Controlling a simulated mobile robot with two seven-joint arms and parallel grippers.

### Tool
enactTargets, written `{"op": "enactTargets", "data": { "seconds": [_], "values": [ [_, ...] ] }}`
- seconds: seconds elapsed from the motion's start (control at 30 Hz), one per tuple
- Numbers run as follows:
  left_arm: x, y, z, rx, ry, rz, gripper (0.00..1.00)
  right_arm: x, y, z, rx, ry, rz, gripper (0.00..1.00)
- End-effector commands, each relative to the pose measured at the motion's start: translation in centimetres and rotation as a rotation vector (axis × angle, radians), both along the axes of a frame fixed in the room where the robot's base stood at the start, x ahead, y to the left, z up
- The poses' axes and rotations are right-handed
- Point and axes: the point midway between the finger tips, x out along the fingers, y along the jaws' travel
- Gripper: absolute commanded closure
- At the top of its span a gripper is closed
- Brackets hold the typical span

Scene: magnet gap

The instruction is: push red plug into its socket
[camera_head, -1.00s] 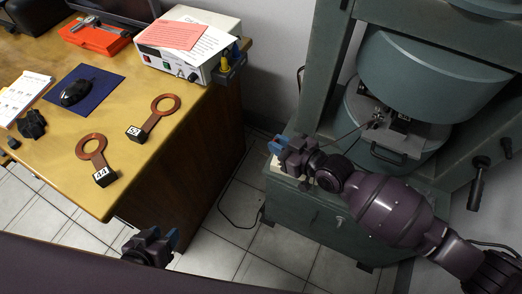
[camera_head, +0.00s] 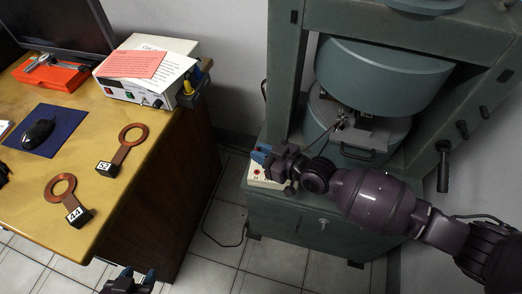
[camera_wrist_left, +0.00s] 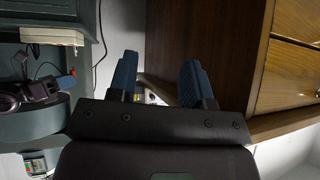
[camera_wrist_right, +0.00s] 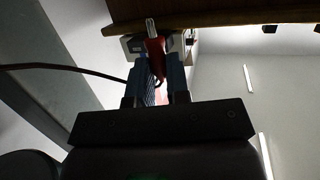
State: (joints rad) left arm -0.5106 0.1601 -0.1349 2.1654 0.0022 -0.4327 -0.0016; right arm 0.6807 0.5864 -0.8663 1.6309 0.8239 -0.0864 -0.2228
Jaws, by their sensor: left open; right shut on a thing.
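The red plug (camera_wrist_right: 154,48) is between the fingers of my right gripper (camera_wrist_right: 163,62) in the right wrist view. Its metal pin sticks out past the fingertips. In the head view my right gripper (camera_head: 261,155) is just above a white block (camera_head: 256,178) with small red marks, on the green cabinet. The plug is hidden there, and I cannot tell which hole is its socket. The white block also shows in the left wrist view (camera_wrist_left: 51,36). My left gripper (camera_head: 132,278) is open and empty, low in the head view; its fingers (camera_wrist_left: 157,80) stand apart in the left wrist view.
The green magnet (camera_head: 385,75) stands behind my right arm on its cabinet (camera_head: 305,215). The wooden desk (camera_head: 125,180) at left holds a power supply (camera_head: 150,95), two copper rings (camera_head: 131,134) and a mouse (camera_head: 38,133). Tiled floor lies between.

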Motion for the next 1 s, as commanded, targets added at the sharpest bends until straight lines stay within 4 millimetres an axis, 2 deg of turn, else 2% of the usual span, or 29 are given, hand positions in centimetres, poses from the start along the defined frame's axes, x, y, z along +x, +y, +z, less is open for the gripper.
{"op": "enactTargets", "data": {
  "seconds": [0.03,0.33,0.53,1.0],
  "values": [
    [-0.2,0.0,-0.5,0.000,0.009,0.000,0.55,-0.1,0.0,-0.8,0.000,0.005,0.000,1.00],
    [-1.0,0.2,-2.2,0.004,0.045,-0.002,0.55,-0.1,0.0,-3.2,0.000,0.009,0.000,1.00],
    [-0.2,0.0,-2.1,0.011,0.027,-0.014,0.55,-0.1,0.0,-4.7,0.000,0.007,-0.001,1.00],
    [0.0,-0.1,-1.9,0.015,0.018,-0.021,0.55,0.0,0.0,-5.1,0.000,0.000,0.000,1.00]
  ]
}}
